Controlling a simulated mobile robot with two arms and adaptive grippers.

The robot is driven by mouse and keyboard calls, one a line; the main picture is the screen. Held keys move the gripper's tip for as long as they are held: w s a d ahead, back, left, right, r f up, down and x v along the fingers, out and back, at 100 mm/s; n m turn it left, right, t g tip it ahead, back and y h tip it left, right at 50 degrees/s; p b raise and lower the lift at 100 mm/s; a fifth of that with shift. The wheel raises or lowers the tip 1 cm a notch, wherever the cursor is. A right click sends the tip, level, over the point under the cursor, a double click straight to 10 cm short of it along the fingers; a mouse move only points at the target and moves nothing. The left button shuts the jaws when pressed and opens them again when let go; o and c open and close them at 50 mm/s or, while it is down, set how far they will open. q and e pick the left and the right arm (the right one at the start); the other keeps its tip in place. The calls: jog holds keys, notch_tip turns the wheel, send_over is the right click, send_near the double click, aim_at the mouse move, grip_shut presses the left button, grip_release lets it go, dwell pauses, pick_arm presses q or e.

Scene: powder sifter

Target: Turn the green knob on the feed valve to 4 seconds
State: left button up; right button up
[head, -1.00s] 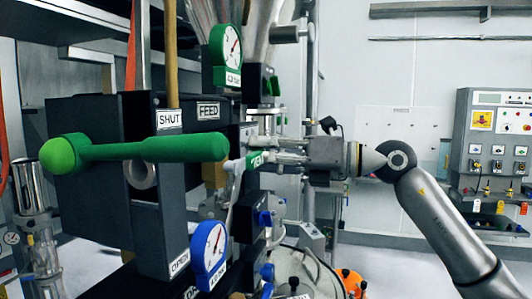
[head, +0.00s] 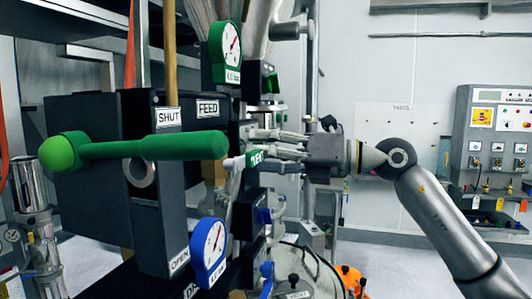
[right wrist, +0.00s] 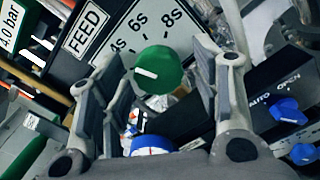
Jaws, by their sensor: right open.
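The green knob (right wrist: 158,70) with a white pointer line shows in the right wrist view, on a black panel beside a white dial plate (right wrist: 150,22) marked 6s and 8s. The pointer line points left in that picture; the mark on that side is partly hidden by my finger. My right gripper (right wrist: 158,85) is open, its fingers to either side of the knob with gaps showing. In the head view my right gripper (head: 262,143) is beside the black valve column; I cannot make out the knob's dial there. My left gripper is not in view.
A long green lever handle (head: 150,148) sticks out in front, by SHUT and OPEN labels. A green gauge (head: 231,42) and a blue gauge (head: 212,245) stand nearby. Blue knobs (right wrist: 287,110) lie right in the wrist view. A control cabinet (head: 490,130) stands far right.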

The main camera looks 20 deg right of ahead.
jog(key=v, duration=1.2)
